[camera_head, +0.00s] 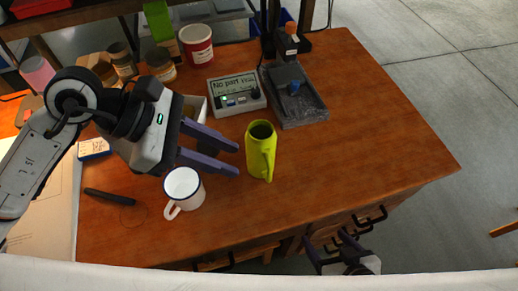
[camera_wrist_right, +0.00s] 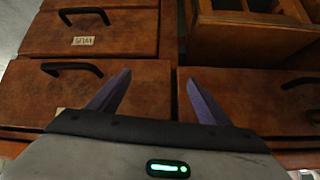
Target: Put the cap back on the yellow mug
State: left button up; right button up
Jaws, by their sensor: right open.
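The yellow mug (camera_head: 260,155) stands upright on the wooden table, with a dark open top and its handle towards the front. I cannot make out its cap in either view. My left gripper (camera_head: 238,159) is open, its two purple fingers apart and pointing right at the mug. Their tips are close to the mug's left side, and nothing shows between them. My right gripper (camera_head: 330,243) is open and empty beyond the table's front edge. In the right wrist view its fingers (camera_wrist_right: 157,80) are spread in front of the drawers.
A white enamel mug (camera_head: 190,200) stands just in front of the left gripper. A display box (camera_head: 237,112) and a grey tray (camera_head: 302,112) lie behind the yellow mug. Jars and a red-white tin (camera_head: 197,55) stand at the back left. The table's right side is clear. Drawers (camera_wrist_right: 90,95) have protruding handles.

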pick_arm(q)
jog(key=o, duration=0.7)
jog(key=shift+w+f+n, duration=0.1)
jog(key=shift+w+n, duration=0.15)
jog(key=shift+n, duration=0.05)
jog(key=shift+o, duration=0.7)
jog(key=w+a+f+n+g+y+p, duration=0.1)
jog(key=w+f+n+y+p, duration=0.1)
jog(key=n, duration=0.6)
jog(key=w+f+y, duration=0.1)
jog(key=w+y, duration=0.1)
jog(key=w, duration=0.1)
jog(key=shift+w+a+y, duration=0.2)
jog(key=shift+y, duration=0.1)
jog(key=n+y+p, duration=0.1)
jog(key=n+y, duration=0.3)
jog(key=n, duration=0.4)
send_over(206, 145)
jog(key=shift+f, duration=0.15)
notch_tip(206, 145, down, 4)
jog(key=b, duration=0.3)
jog(key=shift+f, duration=0.45)
jog(key=shift+d, duration=0.1)
